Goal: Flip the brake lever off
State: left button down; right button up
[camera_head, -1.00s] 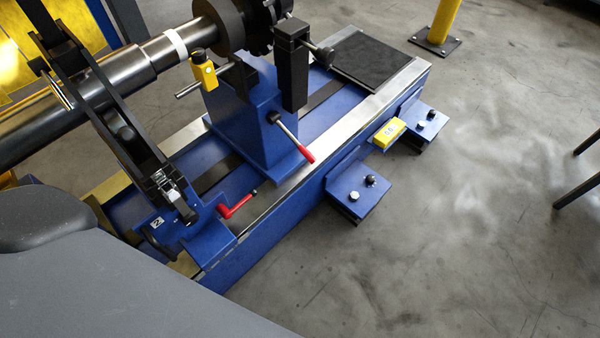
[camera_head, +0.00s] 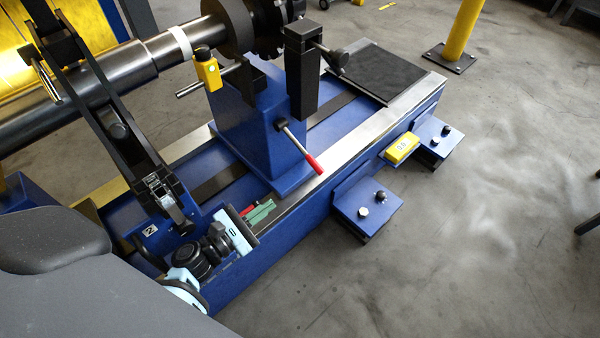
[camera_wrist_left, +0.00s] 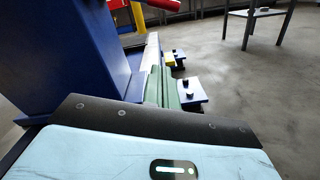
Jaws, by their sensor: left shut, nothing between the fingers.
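One red handle (camera_head: 315,164) slants down from a metal rod on the blue pedestal. In the left wrist view the green fingers (camera_wrist_left: 160,88) point ahead along the bed, and a red grip (camera_wrist_left: 185,4) shows at the top edge. My right gripper is out of view.
The blue pedestal (camera_head: 255,135) carries the rotor shaft (camera_head: 75,100). A black clamp arm (camera_head: 125,130) stands left of my gripper. Blue feet (camera_head: 367,204) and a yellow box (camera_head: 402,149) stick out from the bed's side.

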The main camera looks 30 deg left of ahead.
aim_at(301, 148)
pick_arm(q)
jog(key=shift+w+a+r+n+t, duration=0.15)
jog(key=shift+w+r+n+t, duration=0.1)
jog(key=shift+r+n+t, duration=0.05)
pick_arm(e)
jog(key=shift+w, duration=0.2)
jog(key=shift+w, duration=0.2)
pick_arm(q)
jog(key=w+d+r, duration=0.4)
jog(key=w+d, duration=0.1)
jog(key=w, duration=0.4)
jog(key=shift+w+d, duration=0.15)
jog(key=shift+w, duration=0.1)
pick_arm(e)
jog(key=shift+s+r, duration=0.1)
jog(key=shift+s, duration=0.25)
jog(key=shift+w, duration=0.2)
